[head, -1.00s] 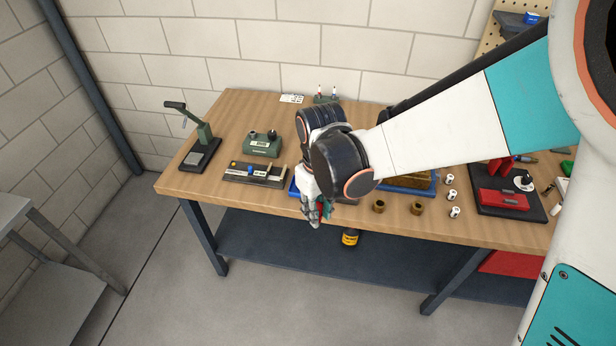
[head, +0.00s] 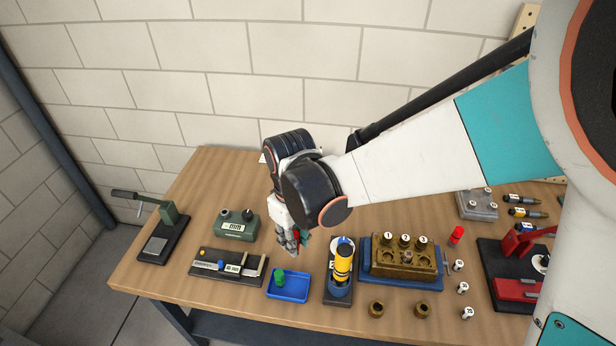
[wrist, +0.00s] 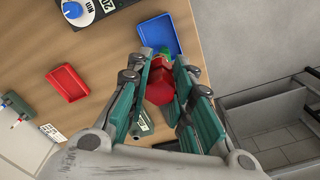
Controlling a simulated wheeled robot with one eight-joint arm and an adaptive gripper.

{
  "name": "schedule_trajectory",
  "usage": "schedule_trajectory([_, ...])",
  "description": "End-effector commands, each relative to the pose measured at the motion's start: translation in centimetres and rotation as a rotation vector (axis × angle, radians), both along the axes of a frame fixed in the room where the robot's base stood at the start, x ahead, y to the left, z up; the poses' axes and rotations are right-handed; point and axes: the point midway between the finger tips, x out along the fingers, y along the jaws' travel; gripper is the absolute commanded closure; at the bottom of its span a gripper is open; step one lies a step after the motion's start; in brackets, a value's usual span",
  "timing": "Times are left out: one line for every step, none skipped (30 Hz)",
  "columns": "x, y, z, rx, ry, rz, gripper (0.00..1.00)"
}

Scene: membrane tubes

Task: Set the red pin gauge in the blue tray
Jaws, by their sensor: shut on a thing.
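My gripper (head: 290,248) is shut on the red pin gauge (wrist: 160,88), which shows between the finger pads in the wrist view. In the head view only a small red part of it (head: 296,237) shows beside the fingers. The blue tray (head: 301,296) lies near the table's front edge, just below my gripper in the picture. A green gauge (head: 280,277) stands in its left part. In the wrist view the tray (wrist: 150,35) lies beyond the fingertips, and the held gauge partly covers the green one.
A black slotted stand (head: 225,268) is left of the tray; a black stand with a yellow cylinder (head: 343,262) is close on its right. A red tray (wrist: 68,83) shows in the wrist view. Another red cylinder (head: 457,235) stands beyond the brass block (head: 400,265).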

Motion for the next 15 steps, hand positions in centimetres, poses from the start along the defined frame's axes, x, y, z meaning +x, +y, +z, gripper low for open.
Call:
schedule_trajectory([-0.1,0.0,-0.1,0.0,0.0,0.0,0.98])
schedule_trajectory([-0.1,0.0,-0.2,0.0,0.0,0.0,0.98])
schedule_trajectory([-0.1,0.0,-0.6,0.0,0.0,0.0,0.98])
schedule_trajectory([-0.1,0.0,-1.0,0.0,0.0,0.0,0.98])
schedule_trajectory([-0.1,-0.1,-1.5,0.0,0.0,0.0,0.98])
schedule_trajectory([-0.1,0.0,-2.3,0.0,0.0,0.0,0.98])
schedule_trajectory([-0.1,0.0,-3.0,0.0,0.0,0.0,0.98])
schedule_trajectory([-0.1,0.0,-3.7,0.0,0.0,0.0,0.98])
schedule_trajectory([-0.1,0.0,-4.7,0.0,0.0,0.0,0.98])
schedule_trajectory([-0.1,0.0,-5.4,0.0,0.0,0.0,0.98])
schedule_trajectory([-0.1,0.0,-6.0,0.0,0.0,0.0,0.98])
schedule_trajectory([-0.1,0.0,-6.9,0.0,0.0,0.0,0.98])
schedule_trajectory([-0.1,0.0,-7.6,0.0,0.0,0.0,0.98])
schedule_trajectory([-0.1,0.0,-8.2,0.0,0.0,0.0,0.98])
schedule_trajectory([-0.1,0.0,-9.1,0.0,0.0,0.0,0.98])
